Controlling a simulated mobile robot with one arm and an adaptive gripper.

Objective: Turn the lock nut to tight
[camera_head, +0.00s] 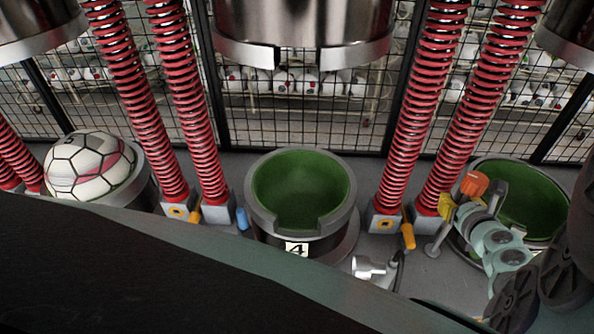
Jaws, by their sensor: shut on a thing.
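My gripper (482,212) is at the right, at the end of pale green links that reach up from the lower right corner. It looks shut on a small part beside the foot of the rightmost red spring. An orange piece (474,184) and a yellow piece (446,205) show at its tip. I cannot tell surely which of them is the lock nut, and the contact is partly hidden by the gripper. The green-lined bowl (482,185) of the right press stands just behind the gripper.
A middle press bowl (262,216) marked 4 is empty. A ball (89,166) sits in the left bowl. Red springs (435,110) stand between the presses. A yellow handle (408,237) and a white cylinder (368,268) lie left of my gripper. Wire fencing closes off the back.

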